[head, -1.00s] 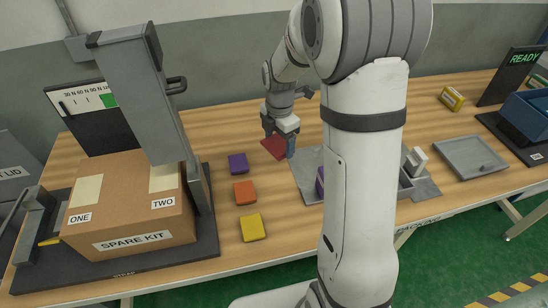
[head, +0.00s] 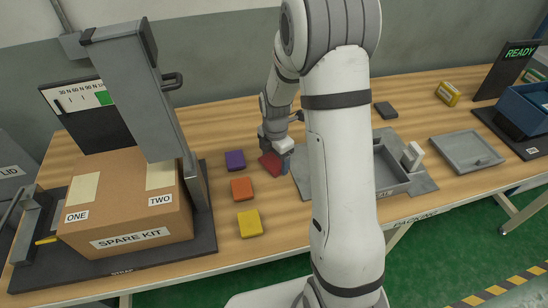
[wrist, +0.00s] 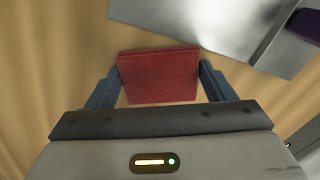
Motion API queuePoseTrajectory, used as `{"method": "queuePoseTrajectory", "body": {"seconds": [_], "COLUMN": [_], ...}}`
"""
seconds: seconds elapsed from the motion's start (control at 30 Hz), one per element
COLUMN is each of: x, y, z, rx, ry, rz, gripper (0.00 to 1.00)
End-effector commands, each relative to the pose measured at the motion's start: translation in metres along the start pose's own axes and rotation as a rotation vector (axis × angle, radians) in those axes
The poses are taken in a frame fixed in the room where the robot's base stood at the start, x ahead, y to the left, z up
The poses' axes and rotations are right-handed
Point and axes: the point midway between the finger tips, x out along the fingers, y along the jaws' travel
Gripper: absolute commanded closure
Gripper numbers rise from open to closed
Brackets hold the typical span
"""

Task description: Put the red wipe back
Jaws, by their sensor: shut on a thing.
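The red wipe (head: 270,163) is a flat red square in my gripper (head: 273,157). In the wrist view the red wipe (wrist: 158,76) sits between the two blue-grey fingers of my gripper (wrist: 160,80), which touch its left and right edges. It is over the wooden table, just right of the purple and orange wipes; I cannot tell whether it touches the wood. The purple wipe (head: 235,160), orange wipe (head: 242,189) and yellow wipe (head: 249,223) lie in a rough column on the table.
The cardboard spare kit box (head: 130,205) stands at left under a grey press (head: 140,95). A grey metal tray (head: 390,165) lies right of my gripper, partly hidden by my arm. A shallow grey lid (head: 466,152) and a blue bin (head: 528,110) are farther right.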

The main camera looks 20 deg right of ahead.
Motion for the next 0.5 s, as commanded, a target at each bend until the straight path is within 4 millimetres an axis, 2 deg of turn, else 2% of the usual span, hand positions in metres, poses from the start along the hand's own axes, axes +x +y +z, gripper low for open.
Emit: {"method": "queuePoseTrajectory", "body": {"seconds": [0.03,0.3,0.5], "x": [0.0015,0.0010,0.0009], "y": [0.0000,-0.0004,-0.0005], "z": [0.0002,0.0004,0.0006], "rx": [0.000,0.001,0.001], "ry": [0.000,0.000,0.000], "rz": [0.000,-0.001,-0.001], "gripper": [0.22,0.02,0.02]}}
